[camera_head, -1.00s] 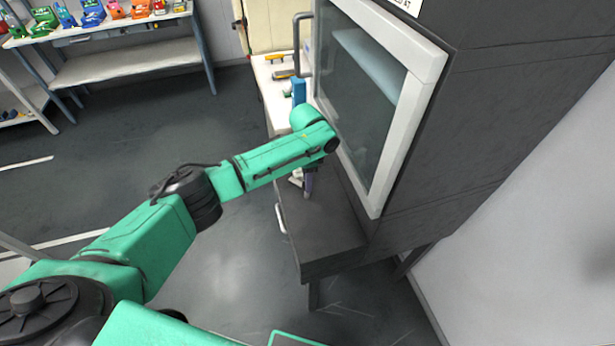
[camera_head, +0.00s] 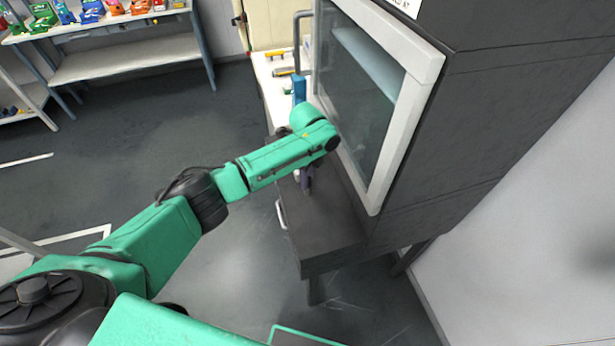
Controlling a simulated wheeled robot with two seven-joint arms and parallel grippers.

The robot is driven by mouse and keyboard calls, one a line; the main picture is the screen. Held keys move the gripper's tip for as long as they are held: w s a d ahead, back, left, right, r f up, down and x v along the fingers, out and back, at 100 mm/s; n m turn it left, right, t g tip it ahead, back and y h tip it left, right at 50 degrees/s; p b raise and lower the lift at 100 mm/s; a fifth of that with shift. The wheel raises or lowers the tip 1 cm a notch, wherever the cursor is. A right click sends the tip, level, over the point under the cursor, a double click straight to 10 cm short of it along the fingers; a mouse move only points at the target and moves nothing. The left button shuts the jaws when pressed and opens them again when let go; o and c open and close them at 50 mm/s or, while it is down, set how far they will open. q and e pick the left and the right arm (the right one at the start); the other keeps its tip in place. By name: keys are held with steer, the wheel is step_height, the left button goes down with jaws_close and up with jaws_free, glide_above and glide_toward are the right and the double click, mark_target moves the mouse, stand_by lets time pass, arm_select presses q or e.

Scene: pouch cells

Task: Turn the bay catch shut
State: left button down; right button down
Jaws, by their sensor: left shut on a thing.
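My left arm reaches in from the left to the dark bay cabinet. My left gripper (camera_head: 306,184) points down under the wrist, low over the dark ledge (camera_head: 325,228) in front of the glass door. Only a small purple and grey part of it shows. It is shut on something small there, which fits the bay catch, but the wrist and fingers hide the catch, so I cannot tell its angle. My right gripper is not in view.
The framed glass door (camera_head: 375,100) stands close to the right of my wrist. A pale handle (camera_head: 281,213) sticks out from the ledge's left side. A white bench (camera_head: 272,95) with small tools lies behind. A shelf (camera_head: 125,60) with colourful items stands far left. The floor between is clear.

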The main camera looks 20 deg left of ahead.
arm_select(q)
steer(key=shift+w+r, duration=0.15)
steer(key=c, duration=0.8)
jaws_free()
steer(key=shift+o, duration=1.2)
step_height(320, 180, up, 14)
steer(key=b, duration=0.2)
steer(key=shift+r, duration=0.25)
